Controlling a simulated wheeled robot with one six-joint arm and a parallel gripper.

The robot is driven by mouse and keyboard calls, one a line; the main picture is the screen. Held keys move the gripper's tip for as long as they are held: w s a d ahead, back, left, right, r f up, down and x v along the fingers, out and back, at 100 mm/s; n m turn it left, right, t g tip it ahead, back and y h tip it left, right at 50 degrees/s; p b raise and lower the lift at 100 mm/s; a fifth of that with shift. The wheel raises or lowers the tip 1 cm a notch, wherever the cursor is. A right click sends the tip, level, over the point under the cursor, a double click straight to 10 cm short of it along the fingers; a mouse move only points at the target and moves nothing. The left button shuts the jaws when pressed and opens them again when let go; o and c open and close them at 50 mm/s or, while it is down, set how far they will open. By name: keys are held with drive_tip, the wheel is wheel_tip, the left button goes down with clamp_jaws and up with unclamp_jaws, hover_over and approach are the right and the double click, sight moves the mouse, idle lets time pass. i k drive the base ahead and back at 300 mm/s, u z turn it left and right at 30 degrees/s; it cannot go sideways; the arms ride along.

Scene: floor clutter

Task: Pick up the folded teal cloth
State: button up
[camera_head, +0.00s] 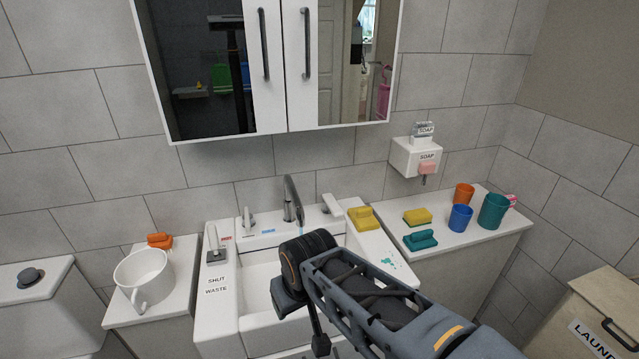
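A small folded teal item (420,240), which looks like the cloth, lies near the front left corner of the white counter (465,240) right of the sink. It is fully visible and nothing touches it. My dark arm (370,300) reaches in from the bottom right, across the front of the sink, and bends at a thick joint over the basin. The teal item lies beyond the arm, up and to the right of that joint. No gripper fingers can be made out in this view.
A yellow sponge (418,216) lies just behind the teal item. A blue cup (460,218), an orange cup (464,194) and a teal cup (493,210) stand to its right. A yellow item (363,218) sits on the sink's right edge. A laundry box (590,315) stands at lower right.

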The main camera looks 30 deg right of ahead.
sight(421, 241)
drive_tip(key=k, duration=0.4)
drive_tip(key=z, duration=1.5)
drive_tip(key=i, duration=0.45)
drive_tip(key=k, duration=0.5)
drive_tip(key=z, duration=1.35)
drive_tip(key=i, duration=1.35)
drive_tip(key=u, duration=2.75)
